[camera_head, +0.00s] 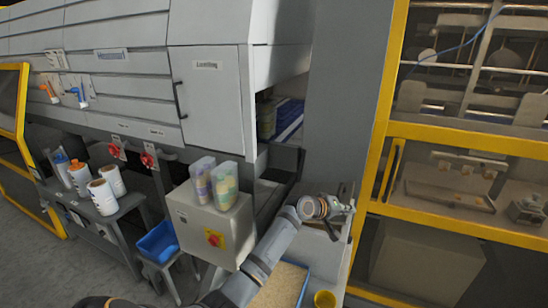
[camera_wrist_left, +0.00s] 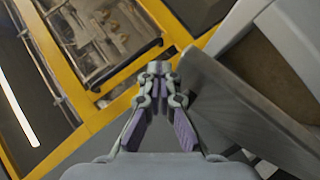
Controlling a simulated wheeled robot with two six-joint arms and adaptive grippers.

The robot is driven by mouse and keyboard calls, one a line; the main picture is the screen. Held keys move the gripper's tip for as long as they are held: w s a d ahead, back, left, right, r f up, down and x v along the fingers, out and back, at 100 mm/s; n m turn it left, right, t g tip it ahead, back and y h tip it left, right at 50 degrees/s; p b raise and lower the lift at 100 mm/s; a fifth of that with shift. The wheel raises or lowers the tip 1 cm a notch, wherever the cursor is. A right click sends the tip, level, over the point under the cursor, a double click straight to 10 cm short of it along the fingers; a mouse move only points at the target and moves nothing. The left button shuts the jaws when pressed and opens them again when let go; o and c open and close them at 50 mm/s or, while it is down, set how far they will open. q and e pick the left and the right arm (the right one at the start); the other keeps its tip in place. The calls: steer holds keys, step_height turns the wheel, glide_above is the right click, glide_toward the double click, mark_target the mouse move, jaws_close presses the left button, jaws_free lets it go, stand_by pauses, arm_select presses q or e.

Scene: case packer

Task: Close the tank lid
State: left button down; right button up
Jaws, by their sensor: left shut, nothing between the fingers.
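My left gripper (camera_head: 343,208) is at the end of the arm reaching up from the bottom of the head view. In the left wrist view its fingers (camera_wrist_left: 158,72) meet at the tips, shut and empty. A flat grey panel (camera_wrist_left: 245,105), which looks like the tank lid, stands tilted just right of the fingers; I cannot tell whether they touch. Behind it a pale housing (camera_wrist_left: 240,25) frames a brown interior (camera_wrist_left: 285,65), apparently the tank, partly hidden by the panel. In the head view I cannot clearly make out the lid. My right gripper is not in view.
A yellow-framed machine (camera_head: 440,135) stands close right of the gripper. A grey control box (camera_head: 205,225) carries clear containers (camera_head: 222,185). Bottles (camera_head: 102,196) and a blue bin (camera_head: 158,243) are left.

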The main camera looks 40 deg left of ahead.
arm_select(q)
steer(key=b, duration=0.1)
glide_above(347, 235)
steer(key=shift+m+g+y, duration=0.3)
steer(key=shift+m+y, duration=0.1)
step_height(347, 235, down, 5)
steer(key=shift+w+f, duration=0.1)
steer(key=shift+f, duration=0.95)
steer(key=shift+d, duration=0.1)
